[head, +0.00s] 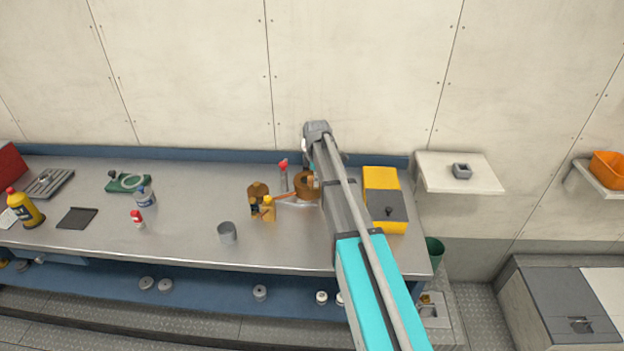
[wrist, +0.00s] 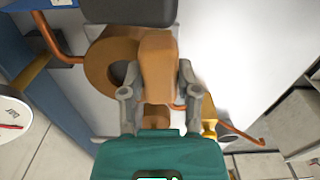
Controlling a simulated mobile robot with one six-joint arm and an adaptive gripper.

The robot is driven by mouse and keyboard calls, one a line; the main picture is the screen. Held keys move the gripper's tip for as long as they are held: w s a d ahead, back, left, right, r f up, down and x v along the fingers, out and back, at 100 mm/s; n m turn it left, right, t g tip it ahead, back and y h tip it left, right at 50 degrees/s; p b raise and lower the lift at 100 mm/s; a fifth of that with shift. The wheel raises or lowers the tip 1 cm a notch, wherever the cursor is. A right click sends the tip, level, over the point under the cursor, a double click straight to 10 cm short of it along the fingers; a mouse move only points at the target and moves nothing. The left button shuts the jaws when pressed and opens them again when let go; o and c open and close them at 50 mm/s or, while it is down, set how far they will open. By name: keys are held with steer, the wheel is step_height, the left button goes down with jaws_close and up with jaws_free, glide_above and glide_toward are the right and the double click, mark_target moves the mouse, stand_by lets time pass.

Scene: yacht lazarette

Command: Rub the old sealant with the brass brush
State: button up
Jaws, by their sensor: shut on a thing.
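In the wrist view my gripper (wrist: 160,98) is shut on a smooth brown block-like piece (wrist: 158,62), one grey finger on each side. It looks like a wooden handle; no bristles show, so I cannot tell for sure that it is the brass brush. Close to its left is a thick brown ring (wrist: 97,72) with a dark hole; the two overlap in the picture, and contact is unclear. In the head view a brown round part (head: 307,187) sits beside my arm, which hides my fingers. I cannot make out the old sealant.
Copper pipe (wrist: 62,48) runs near the ring. A brown block with yellow parts (head: 258,192), a red-topped tool (head: 284,172) and a grey cup (head: 228,233) stand left of my arm. A yellow and grey box (head: 382,187) stands close right. The bench front is mostly clear.

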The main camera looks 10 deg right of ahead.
steer(key=shift+r, duration=0.1)
stand_by(0.3)
step_height(320, 180, up, 6)
steer(key=p, duration=0.6)
stand_by(0.5)
steer(key=shift+r+p, duration=1.45)
steer(key=shift+p, duration=0.1)
